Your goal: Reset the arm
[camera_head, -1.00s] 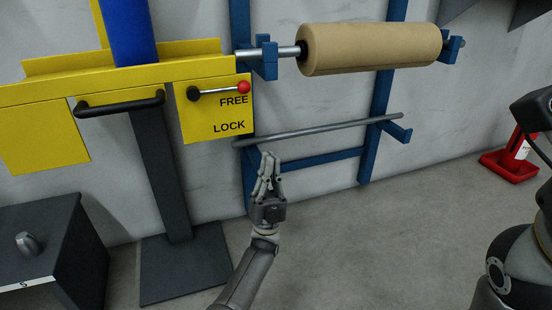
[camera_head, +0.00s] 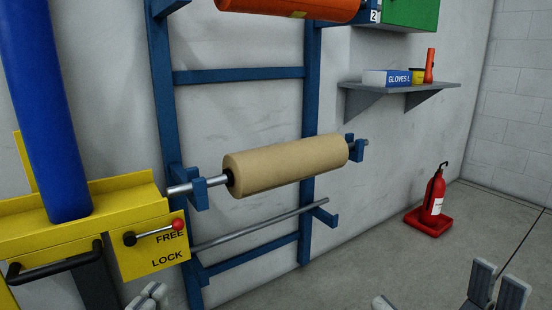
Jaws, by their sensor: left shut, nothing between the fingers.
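My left gripper (camera_head: 149,297) shows at the bottom edge in the head view, below the yellow panel. Its grey fingertips are together and empty; the rest of the hand is cut off. My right gripper (camera_head: 440,295) is at the bottom right. Its grey fingers stand wide apart with nothing visible between them, and its palm is out of view. Neither gripper appears to touch anything.
A yellow panel (camera_head: 143,254) at left has a red-knobbed lever (camera_head: 154,233) beside FREE and a black handle (camera_head: 52,263). A brown paper roll (camera_head: 287,165) hangs on a blue rack (camera_head: 165,95). A red fire extinguisher (camera_head: 435,192) stands at right by open floor.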

